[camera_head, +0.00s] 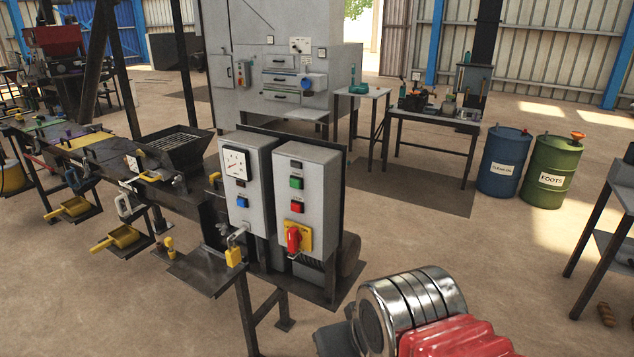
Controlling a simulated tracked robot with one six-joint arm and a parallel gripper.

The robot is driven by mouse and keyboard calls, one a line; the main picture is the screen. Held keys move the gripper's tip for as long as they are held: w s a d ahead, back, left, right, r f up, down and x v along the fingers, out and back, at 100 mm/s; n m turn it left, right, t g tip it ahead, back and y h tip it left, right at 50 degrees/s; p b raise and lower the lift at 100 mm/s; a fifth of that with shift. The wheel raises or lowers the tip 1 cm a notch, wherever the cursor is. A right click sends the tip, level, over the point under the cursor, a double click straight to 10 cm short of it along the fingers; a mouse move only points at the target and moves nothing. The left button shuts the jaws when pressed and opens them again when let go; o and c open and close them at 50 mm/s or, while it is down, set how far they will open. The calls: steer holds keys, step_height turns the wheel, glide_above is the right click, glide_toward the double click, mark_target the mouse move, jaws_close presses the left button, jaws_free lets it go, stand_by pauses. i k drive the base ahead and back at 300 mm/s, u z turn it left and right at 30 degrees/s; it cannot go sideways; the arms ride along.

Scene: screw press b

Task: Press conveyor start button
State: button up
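The right box (318,190) has a green button (296,183), a red button (297,207), a small dark display at the top and a red rotary switch (293,239) on a yellow plate. The labels are too small to read, so I cannot tell which button is the conveyor start. My arm shows at the bottom right, in front of the boxes; my gripper is not in view.
A dark hopper (177,148) and the long machine bench run to the left. A padlock (234,256) hangs below the left box. A blue drum (503,162) and a green drum (551,172) stand at the right. The floor between them and the boxes is open.

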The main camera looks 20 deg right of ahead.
mark_target(295, 184)
steer(key=i, duration=1)
steer(key=z, duration=0.05)
